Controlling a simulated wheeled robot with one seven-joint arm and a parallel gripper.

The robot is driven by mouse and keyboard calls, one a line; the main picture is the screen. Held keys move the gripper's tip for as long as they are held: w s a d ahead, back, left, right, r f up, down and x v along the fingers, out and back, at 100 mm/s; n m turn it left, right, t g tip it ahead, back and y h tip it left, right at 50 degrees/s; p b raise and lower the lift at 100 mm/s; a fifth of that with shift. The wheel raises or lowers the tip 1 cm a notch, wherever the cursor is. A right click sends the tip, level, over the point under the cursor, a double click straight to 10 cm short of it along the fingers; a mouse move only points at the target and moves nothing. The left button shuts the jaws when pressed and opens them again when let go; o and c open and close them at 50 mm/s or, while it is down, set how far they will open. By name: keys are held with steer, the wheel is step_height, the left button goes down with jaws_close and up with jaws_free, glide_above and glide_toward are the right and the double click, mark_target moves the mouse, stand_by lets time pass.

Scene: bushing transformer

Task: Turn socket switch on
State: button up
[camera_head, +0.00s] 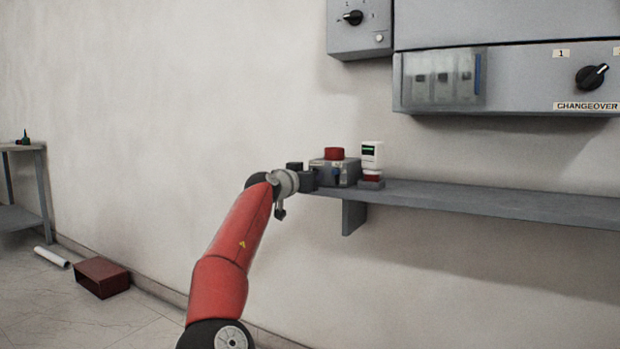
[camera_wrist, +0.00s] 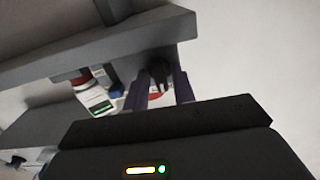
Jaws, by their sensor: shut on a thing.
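A grey box (camera_head: 348,173) with a red top (camera_head: 334,154) and a blue part on its front stands on the wall shelf. It looks like the socket unit, but no label is readable. My gripper (camera_head: 311,179) is at the box's left end. In the wrist view my gripper's two dark fingers (camera_wrist: 159,92) are on either side of a black knob (camera_wrist: 159,70) and appear shut on it. I take the knob to be the switch. The fingers hide part of it, and its on or off position cannot be told.
A white device with a green display (camera_head: 372,154) stands right of the box on the grey shelf (camera_head: 470,201). Grey wall cabinets (camera_head: 520,65) hang above. A brown box (camera_head: 103,278) and white tube (camera_head: 51,257) lie on the floor at left.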

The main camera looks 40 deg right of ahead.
steer(key=shift+f, duration=0.15)
steer(key=o, duration=0.7)
steer(key=b+v, duration=0.2)
steer(key=v, duration=0.5)
steer(key=shift+s+a, duration=0.15)
steer(key=shift+a, duration=0.2)
